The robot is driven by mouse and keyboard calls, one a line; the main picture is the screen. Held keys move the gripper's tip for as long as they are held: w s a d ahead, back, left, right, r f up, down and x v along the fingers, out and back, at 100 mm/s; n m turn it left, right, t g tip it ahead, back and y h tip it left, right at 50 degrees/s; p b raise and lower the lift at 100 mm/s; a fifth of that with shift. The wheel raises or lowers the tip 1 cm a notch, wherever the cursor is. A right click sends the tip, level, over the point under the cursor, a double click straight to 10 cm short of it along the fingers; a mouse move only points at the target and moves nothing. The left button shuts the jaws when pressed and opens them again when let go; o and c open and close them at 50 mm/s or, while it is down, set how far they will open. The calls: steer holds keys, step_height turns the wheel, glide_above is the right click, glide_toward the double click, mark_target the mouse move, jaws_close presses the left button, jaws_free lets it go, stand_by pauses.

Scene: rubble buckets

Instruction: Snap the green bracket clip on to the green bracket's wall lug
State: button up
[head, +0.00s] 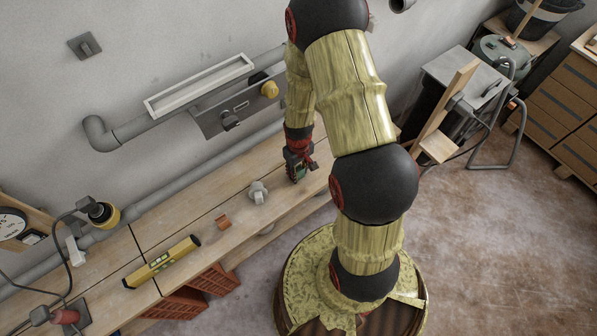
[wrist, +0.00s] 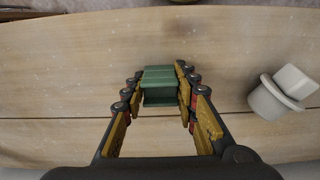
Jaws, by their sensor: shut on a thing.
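My gripper (head: 298,174) is over the wooden bench near the wall, and is shut on the green bracket clip. In the wrist view the green clip (wrist: 160,86) sits between the two fingers, its ribbed top and hollow front showing. In the head view only a small dark green part of the clip (head: 300,172) shows at the fingertips. The clip appears to be above the bench, but the height is hard to tell. I cannot make out a green bracket or its wall lug in either view; my arm covers part of the wall.
A pale grey fitting (head: 258,192) stands on the bench left of my gripper; it also shows in the wrist view (wrist: 284,92). A brown clip-like piece (head: 223,222) and a yellow level (head: 162,262) lie further left. Pipes (head: 165,120) and a grey wall plate (head: 236,112) flank the bench.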

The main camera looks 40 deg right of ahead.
step_height(320, 180, up, 3)
steer(key=shift+f+p, duration=0.1)
steer(key=shift+p, duration=0.45)
steer(key=s+a+r+p, duration=0.3)
steer(key=s+r, duration=0.7)
steer(key=s, duration=0.3)
steer(key=shift+s, duration=0.35)
steer(key=shift+a, duration=0.1)
steer(key=o, duration=0.5)
steer(key=c, duration=0.7)
